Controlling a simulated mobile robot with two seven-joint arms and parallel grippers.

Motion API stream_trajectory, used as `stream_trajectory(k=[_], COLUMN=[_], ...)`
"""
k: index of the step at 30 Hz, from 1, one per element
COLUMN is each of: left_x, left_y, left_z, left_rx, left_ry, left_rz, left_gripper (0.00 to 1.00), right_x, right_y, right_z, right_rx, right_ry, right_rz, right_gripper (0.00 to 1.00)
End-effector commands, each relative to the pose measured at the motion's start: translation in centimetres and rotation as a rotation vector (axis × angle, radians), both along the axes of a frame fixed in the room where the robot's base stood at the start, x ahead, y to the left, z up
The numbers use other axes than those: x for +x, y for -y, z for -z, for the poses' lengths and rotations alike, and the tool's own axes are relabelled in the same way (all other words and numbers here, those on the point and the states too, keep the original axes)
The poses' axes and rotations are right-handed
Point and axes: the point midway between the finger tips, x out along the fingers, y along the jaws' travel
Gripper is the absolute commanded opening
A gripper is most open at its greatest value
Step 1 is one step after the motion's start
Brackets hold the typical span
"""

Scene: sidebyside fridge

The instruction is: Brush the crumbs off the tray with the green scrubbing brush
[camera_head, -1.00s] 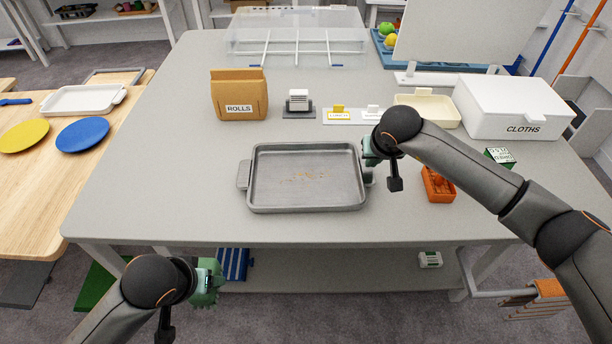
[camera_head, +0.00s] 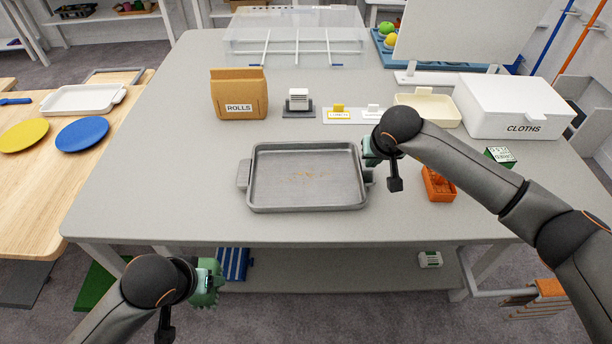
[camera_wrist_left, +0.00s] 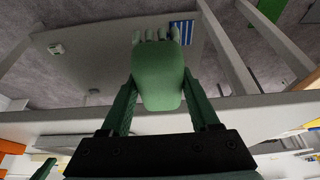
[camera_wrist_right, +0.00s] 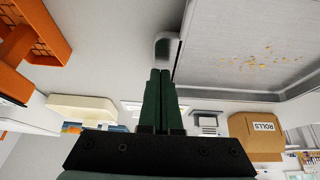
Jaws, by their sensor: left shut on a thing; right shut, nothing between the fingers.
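The grey metal tray (camera_head: 306,203) lies flat on the table, with a handle at each short side. Brown crumbs (camera_head: 309,174) are scattered near its middle; they also show in the right wrist view (camera_wrist_right: 262,60). My left gripper (camera_head: 210,283) is low in front of the table's near edge, shut on the green scrubbing brush. In the left wrist view the brush (camera_wrist_left: 157,75) sits between the fingers, bristles pointing away. My right gripper (camera_head: 370,158) is at the tray's right handle. In the right wrist view its fingers (camera_wrist_right: 160,85) are shut with nothing between them, close to the handle (camera_wrist_right: 166,48).
An orange holder (camera_head: 438,186) and a green box (camera_head: 499,155) stand right of the tray. Behind are the rolls bag (camera_head: 239,94), a cream tray (camera_head: 428,108) and the cloths box (camera_head: 515,106). The table left of the tray is clear.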

Motion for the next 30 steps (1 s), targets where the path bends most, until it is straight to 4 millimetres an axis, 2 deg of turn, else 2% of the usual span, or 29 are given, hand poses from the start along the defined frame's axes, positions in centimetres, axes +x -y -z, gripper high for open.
stream_trajectory(k=[14, 30], left_x=[0.0, 0.0], left_y=[0.0, 0.0], left_z=[0.7, -1.4], left_rx=[0.0, 0.0], left_ry=[0.001, 0.0], left_rz=[0.0, 0.0], left_gripper=[0.04, 0.04], right_x=[0.0, 0.0], right_y=[0.0, 0.0], right_z=[0.7, -3.2], right_rx=[0.0, 0.0], right_ry=[0.0, 0.001], right_rz=[0.001, -0.001], right_gripper=[0.0, 0.0])
